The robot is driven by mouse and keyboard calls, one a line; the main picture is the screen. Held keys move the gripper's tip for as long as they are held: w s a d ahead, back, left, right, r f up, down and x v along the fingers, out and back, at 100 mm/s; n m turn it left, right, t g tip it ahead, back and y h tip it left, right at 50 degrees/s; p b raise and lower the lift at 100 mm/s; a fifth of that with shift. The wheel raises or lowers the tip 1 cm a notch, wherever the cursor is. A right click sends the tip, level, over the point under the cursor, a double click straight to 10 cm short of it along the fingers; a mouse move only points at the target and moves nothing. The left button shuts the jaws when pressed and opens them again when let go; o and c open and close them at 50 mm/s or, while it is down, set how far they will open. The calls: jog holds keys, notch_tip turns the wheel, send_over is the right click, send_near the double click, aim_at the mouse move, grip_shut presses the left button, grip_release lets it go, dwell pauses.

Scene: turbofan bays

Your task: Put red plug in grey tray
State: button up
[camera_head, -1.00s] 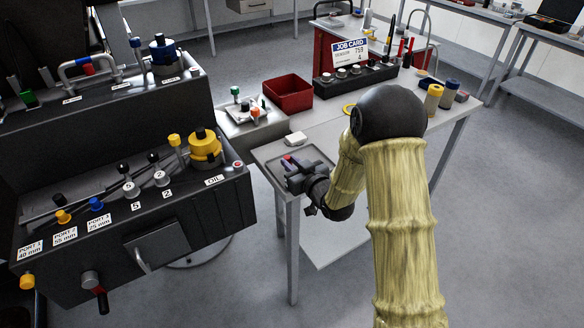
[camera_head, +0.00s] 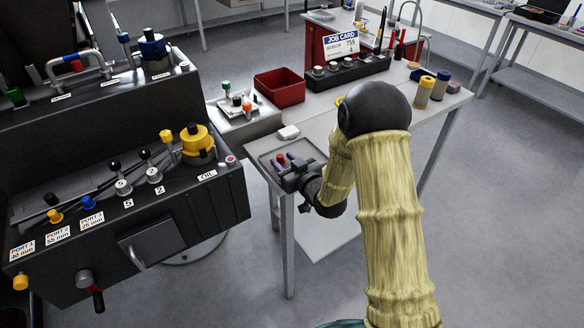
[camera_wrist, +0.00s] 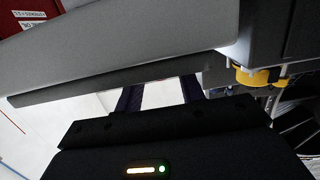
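The grey tray (camera_head: 302,146) lies at the near left end of the light table. The red plug (camera_head: 281,157) shows as a small red spot over the tray, between the dark purple fingers of my gripper (camera_head: 287,161). My gripper is low at the tray. The gripper looks open around the plug. Whether the plug's lower end touches the tray floor is hidden.
A white block (camera_head: 288,132) sits just behind the tray. A red bin (camera_head: 280,88) and a small fixture plate (camera_head: 238,106) stand farther back. The dark control console (camera_head: 130,225) is close on the left. Yellow and blue cylinders (camera_head: 425,92) stand at the right.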

jog(key=shift+s+d, duration=0.2)
jog(key=shift+s, duration=0.05)
jog(key=b+v, duration=0.2)
jog(key=v, duration=0.9)
jog(key=shift+s, duration=0.2)
jog(key=shift+d, duration=0.1)
jog(key=s+d+f+m+g+h, duration=0.25)
jog(key=s+d+g+h, duration=0.2)
jog(key=d+h, duration=0.4)
jog(key=s+d+r+m+g, duration=0.1)
jog(key=s+m+g, duration=0.1)
jog(key=s, duration=0.4)
jog(key=s+d+r+m+g, duration=0.1)
jog(key=s+d+m+g, duration=0.1)
jog(key=s+g, duration=0.2)
jog(key=shift+s+r, duration=0.2)
jog(key=shift+s, duration=1)
jog(key=shift+h, duration=0.25)
